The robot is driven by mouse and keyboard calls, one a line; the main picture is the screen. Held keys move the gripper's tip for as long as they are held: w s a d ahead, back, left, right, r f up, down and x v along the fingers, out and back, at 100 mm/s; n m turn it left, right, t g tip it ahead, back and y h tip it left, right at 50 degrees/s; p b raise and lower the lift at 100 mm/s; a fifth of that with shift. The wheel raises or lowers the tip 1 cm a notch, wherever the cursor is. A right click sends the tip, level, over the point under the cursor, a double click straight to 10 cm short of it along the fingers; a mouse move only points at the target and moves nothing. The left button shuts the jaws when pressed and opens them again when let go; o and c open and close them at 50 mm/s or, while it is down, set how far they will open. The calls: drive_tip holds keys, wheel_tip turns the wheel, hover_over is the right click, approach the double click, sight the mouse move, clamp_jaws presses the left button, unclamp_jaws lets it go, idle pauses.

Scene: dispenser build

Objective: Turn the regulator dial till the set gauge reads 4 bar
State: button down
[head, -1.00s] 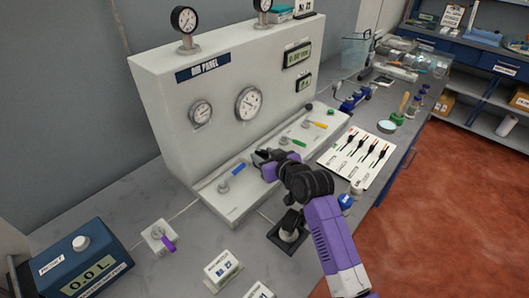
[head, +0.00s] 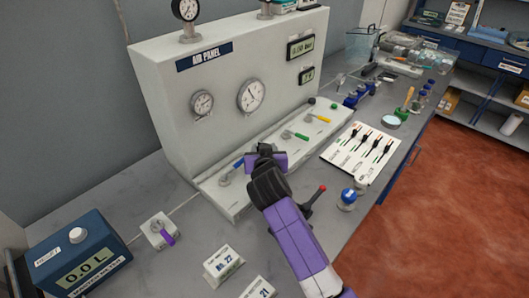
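The pale air panel (head: 165,75) stands at the back of the bench. Two round dial gauges are on its front: a smaller left one (head: 202,104) and a larger right one (head: 251,96). Their labels and readings are too small to read, so I cannot tell which is the set gauge. A digital display (head: 300,46) ending in "bar" is at upper right. I cannot pick out the regulator dial; my arm may hide it. My gripper (head: 264,152) is over the panel's sloped base, below the larger gauge, between the blue lever (head: 238,163) and green lever (head: 295,135). Its fingers are unclear.
A yellow lever (head: 316,118) is farther right on the base. A red-topped stick (head: 321,189) and a blue knob (head: 348,195) stand right of my arm. A purple-handled valve (head: 160,233) and a blue meter box (head: 80,250) are at left.

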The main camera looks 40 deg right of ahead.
idle(0.4)
drive_tip(key=c, duration=0.8)
unclamp_jaws()
drive_tip(key=shift+c, duration=0.2)
drive_tip(key=shift+r+p, duration=0.1)
drive_tip(key=shift+p, duration=0.35)
